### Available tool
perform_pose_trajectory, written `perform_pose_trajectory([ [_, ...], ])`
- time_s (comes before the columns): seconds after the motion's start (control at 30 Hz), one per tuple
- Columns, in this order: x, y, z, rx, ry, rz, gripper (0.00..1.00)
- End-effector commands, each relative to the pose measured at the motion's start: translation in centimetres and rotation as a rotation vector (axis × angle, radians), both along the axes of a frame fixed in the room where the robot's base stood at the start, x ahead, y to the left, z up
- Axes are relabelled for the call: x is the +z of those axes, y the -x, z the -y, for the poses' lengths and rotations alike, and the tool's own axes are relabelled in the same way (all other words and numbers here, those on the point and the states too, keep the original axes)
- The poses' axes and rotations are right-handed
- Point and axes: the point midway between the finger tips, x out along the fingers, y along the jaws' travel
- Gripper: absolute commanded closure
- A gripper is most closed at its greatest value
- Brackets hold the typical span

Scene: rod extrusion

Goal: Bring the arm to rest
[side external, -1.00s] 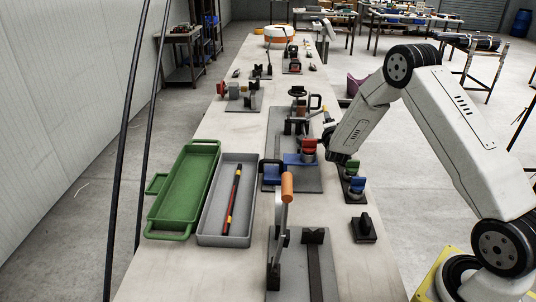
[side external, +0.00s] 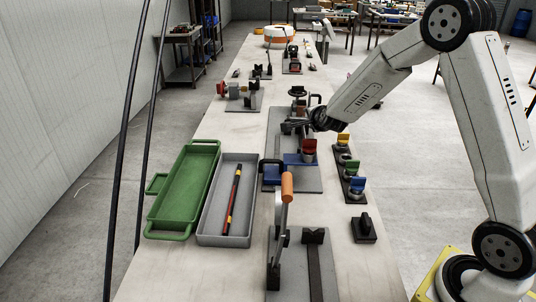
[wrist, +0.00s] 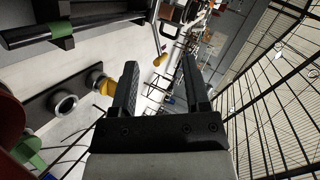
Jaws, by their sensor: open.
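My gripper (side external: 298,126) is over the bench, near the machine with the handwheel, and points left in the side external view. In the wrist view its two dark fingers (wrist: 160,85) are apart with nothing between them. A rod with red, black and yellow bands (side external: 233,200) lies in the grey tray (side external: 213,222), away from my gripper. Whether the gripper touches the machine behind it cannot be told.
A green tray (side external: 184,192) stands left of the grey one. An orange-handled lever (side external: 287,188) rises at the front. A row of coloured knobs (side external: 350,166) and a red-topped part (side external: 309,150) stand near the gripper. The bench's front left surface (side external: 150,275) is clear.

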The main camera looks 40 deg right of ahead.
Motion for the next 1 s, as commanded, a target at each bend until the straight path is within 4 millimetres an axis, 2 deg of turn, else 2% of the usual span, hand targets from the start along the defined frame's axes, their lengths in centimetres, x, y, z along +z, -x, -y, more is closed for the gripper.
perform_pose_trajectory([
  [0.33, 3.3, 3.2, -8.3, 0.211, -0.184, -0.168, 0.4],
  [0.57, 4.1, 6.9, -13.5, 0.411, -0.218, -0.309, 0.4],
  [0.7, 2.4, 11.3, -16.4, 0.648, -0.085, -0.485, 0.4],
  [1.0, -2.5, 20.5, -18.4, 1.183, 0.354, -0.841, 0.4],
])
